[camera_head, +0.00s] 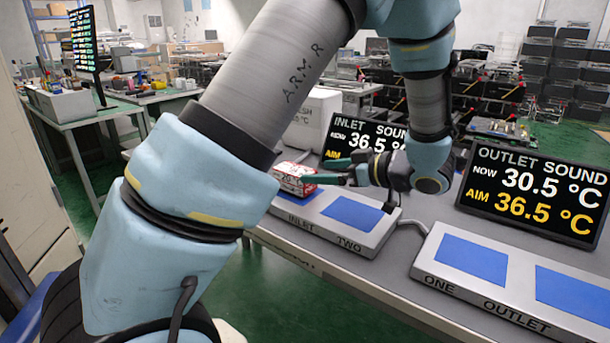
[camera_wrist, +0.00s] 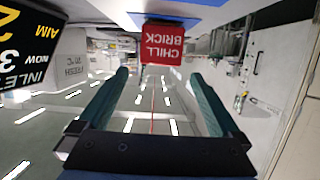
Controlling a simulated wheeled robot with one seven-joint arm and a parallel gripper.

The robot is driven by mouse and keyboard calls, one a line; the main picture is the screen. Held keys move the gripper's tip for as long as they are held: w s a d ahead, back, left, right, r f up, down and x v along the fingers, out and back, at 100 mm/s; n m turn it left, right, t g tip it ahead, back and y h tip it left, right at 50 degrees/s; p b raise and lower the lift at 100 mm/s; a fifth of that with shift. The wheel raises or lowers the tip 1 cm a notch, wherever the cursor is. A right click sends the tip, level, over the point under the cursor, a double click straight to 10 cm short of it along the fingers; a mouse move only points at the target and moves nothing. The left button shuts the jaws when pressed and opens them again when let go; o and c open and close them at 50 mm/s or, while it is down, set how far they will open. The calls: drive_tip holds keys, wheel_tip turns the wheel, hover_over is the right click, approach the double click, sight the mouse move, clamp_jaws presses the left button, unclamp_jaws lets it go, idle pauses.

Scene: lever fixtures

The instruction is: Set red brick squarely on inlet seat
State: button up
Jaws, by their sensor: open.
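The red brick (camera_head: 294,178), with a white top, sits at the left end of the inlet block (camera_head: 340,246), at the first blue inlet seat (camera_head: 298,196). Part of that seat shows in front of the brick; whether the brick lies square on it I cannot tell. In the wrist view the brick (camera_wrist: 162,44), lettered "CHILL BRICK", is just beyond the fingertips, roughly centred between them. My gripper (camera_head: 314,171) is open beside the brick, on its right; in the wrist view the space between its fingers (camera_wrist: 158,76) is empty.
A second blue inlet seat (camera_head: 353,213) is bare. The outlet block (camera_head: 430,280) stands to the right with bare blue seats. The inlet display (camera_head: 365,140) stands behind my gripper and the outlet display (camera_head: 532,195) at right. A white box (camera_head: 310,120) is behind the brick.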

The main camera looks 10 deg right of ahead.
drive_tip(key=shift+v, duration=1.7)
drive_tip(key=shift+r, duration=0.1)
